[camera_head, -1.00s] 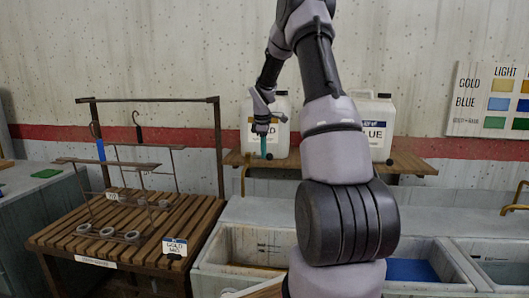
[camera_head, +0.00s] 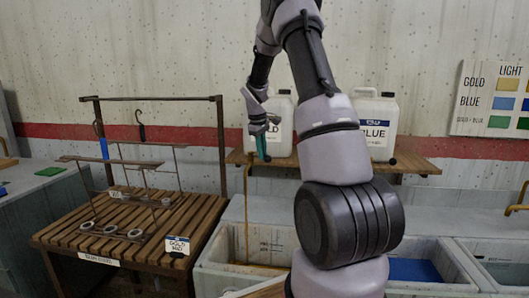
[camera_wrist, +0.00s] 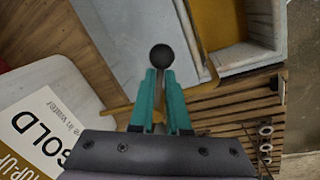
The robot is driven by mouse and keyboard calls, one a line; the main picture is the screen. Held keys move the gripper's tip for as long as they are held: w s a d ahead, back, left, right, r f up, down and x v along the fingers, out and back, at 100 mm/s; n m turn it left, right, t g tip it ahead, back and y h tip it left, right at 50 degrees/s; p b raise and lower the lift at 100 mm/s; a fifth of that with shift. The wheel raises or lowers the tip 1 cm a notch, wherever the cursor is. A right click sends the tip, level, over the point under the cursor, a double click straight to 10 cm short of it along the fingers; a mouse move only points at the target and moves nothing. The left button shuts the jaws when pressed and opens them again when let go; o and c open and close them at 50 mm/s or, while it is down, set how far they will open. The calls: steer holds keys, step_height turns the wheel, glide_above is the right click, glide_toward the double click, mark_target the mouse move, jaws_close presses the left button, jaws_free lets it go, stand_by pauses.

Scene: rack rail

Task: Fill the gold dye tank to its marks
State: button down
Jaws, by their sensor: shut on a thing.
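My gripper (camera_head: 261,148) is in front of the white gold jug (camera_head: 285,128), its teal fingers shut on a round black tap knob. In the wrist view the knob (camera_wrist: 161,54) sits at the fingertips, and the jug's label (camera_wrist: 40,135) reads GOLD. A thin gold-brown stream (camera_head: 246,215) falls from the spout beside my fingers into the left tank (camera_head: 208,266). Gold-brown liquid (camera_wrist: 218,20) shows inside this tank in the wrist view. Small marks (camera_head: 271,247) are on its back wall, too small to read. The front of the tank is partly cut off by the frame.
A white BLUE jug (camera_head: 375,118) stands on the same wooden shelf (camera_head: 415,164). A tank with blue liquid (camera_head: 412,271) is to the right. A slatted bench (camera_head: 130,245) with a wire rack and a GOLD tag is at left. A colour chart (camera_head: 490,98) hangs at right.

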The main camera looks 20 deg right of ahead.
steer(key=shift+s+a+f+m+g, duration=0.1)
steer(key=shift+a+m+g, duration=0.25)
steer(key=shift+a+m, duration=1)
steer(key=shift+a+f+m+g, duration=0.1)
steer(key=shift+a+m+g, duration=0.35)
steer(key=shift+m, duration=1.6)
steer(key=shift+s+a+m+g, duration=0.1)
steer(key=shift+a+m+g, duration=0.1)
steer(key=shift+a+m, duration=1.25)
steer(key=shift+w+d+m, duration=0.1)
steer(key=shift+d+m, duration=0.05)
steer(key=shift+m, duration=0.1)
steer(key=c, duration=0.9)
jaws_free()
steer(key=shift+r, duration=0.1)
